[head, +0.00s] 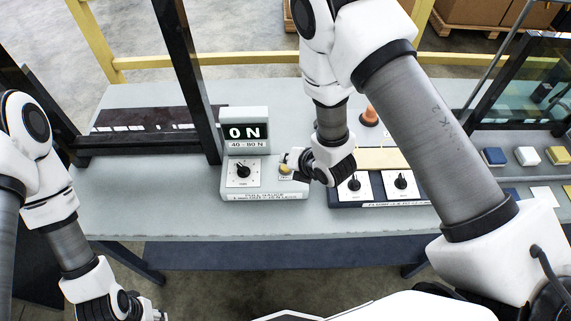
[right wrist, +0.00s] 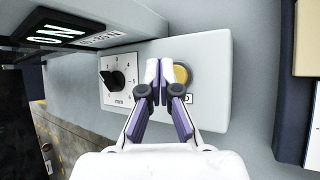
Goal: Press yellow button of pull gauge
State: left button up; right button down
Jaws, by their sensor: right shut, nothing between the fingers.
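My left gripper (head: 158,315) is low at the left, mostly cut off.
Right of the gauge stands a dark panel (head: 375,203) with two knobs, partly under my right arm. Blue, white and yellow blocks (head: 526,156) sit at the right. Dark posts rise behind the gauge's left. The table front is clear.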

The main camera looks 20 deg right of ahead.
jog(key=shift+r+p, duration=1.55)
jog(key=shift+r, duration=0.95)
